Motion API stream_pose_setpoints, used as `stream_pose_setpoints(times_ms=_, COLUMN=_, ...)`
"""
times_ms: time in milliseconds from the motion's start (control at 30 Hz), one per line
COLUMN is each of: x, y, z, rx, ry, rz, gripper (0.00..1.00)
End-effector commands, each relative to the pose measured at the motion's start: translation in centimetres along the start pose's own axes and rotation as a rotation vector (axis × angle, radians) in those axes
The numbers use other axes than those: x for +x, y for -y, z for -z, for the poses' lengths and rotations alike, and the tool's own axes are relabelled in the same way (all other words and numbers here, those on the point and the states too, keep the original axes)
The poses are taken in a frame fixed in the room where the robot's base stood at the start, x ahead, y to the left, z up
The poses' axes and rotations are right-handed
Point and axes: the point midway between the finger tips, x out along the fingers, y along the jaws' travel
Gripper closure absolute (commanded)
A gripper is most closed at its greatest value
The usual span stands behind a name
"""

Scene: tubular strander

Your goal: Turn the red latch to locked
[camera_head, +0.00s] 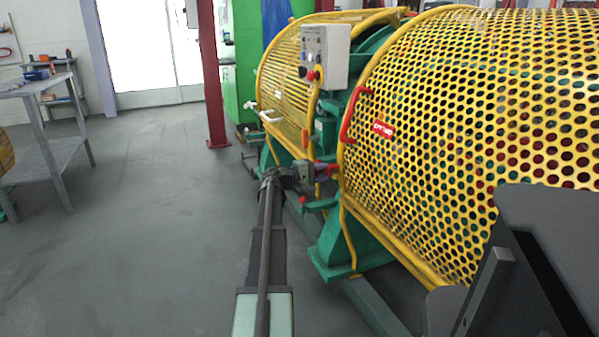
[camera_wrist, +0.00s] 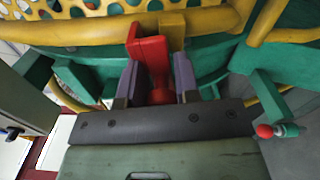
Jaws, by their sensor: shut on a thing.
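The red latch (camera_wrist: 151,50) shows in the wrist view against a yellow bracket (camera_wrist: 172,28) on the yellow guard frame. My gripper (camera_wrist: 156,76) has its two grey fingers on either side of the latch's lower part, shut on it. In the head view my arm reaches forward to the lower left edge of the perforated yellow guard (camera_head: 470,110). There my gripper (camera_head: 318,171) meets the red latch (camera_head: 327,167), which is small and partly covered by it.
A red handle (camera_head: 354,114) is on the guard above my gripper. A grey control box (camera_head: 325,55) stands above the gap between the guards. A red-tipped green lever (camera_wrist: 275,130) sits right of my gripper. Open floor (camera_head: 130,220) lies to the left.

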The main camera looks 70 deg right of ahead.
Motion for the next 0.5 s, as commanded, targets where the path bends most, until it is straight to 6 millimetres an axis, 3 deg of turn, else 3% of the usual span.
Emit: stream_pose_setpoints(times_ms=500, x=1.08, y=1.44, z=-0.52, rx=0.164, ry=0.016, rz=0.002, gripper=1.00)
